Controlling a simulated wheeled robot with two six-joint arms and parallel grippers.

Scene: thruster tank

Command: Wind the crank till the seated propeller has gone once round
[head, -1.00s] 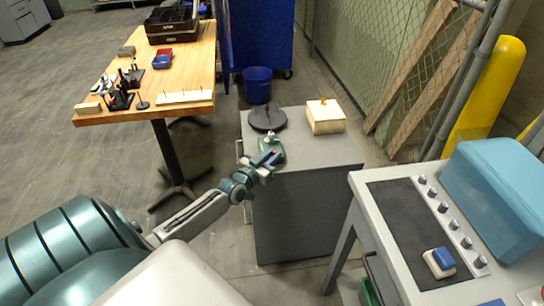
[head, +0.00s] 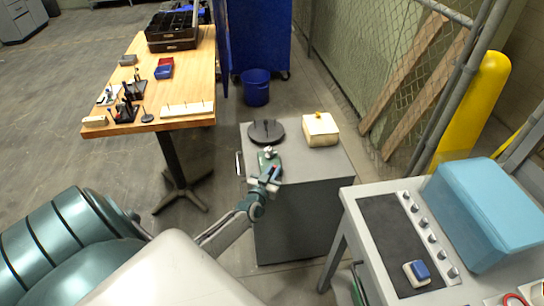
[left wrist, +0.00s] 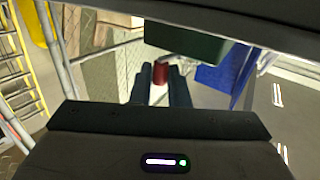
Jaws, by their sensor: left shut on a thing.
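A small green unit (head: 267,158) with a pale fitting on top stands near the front left of the grey cabinet top (head: 305,160). My left gripper (head: 270,175) is at the near side of this unit. In the left wrist view a red cylindrical handle (left wrist: 160,73), apparently the crank's grip, sits between the two fingers, which are shut on it. A dark green block (left wrist: 185,40) shows above it there. The crank arm is mostly hidden by my gripper, and I cannot make out the seated propeller. My right gripper is not in view.
A dark round disc (head: 266,132) and a cream box (head: 320,130) with a yellow knob stand behind the unit. A wooden table (head: 190,80) is at the upper left. A grey console (head: 350,205) stands at the right, and a blue bin (head: 256,88) is behind.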

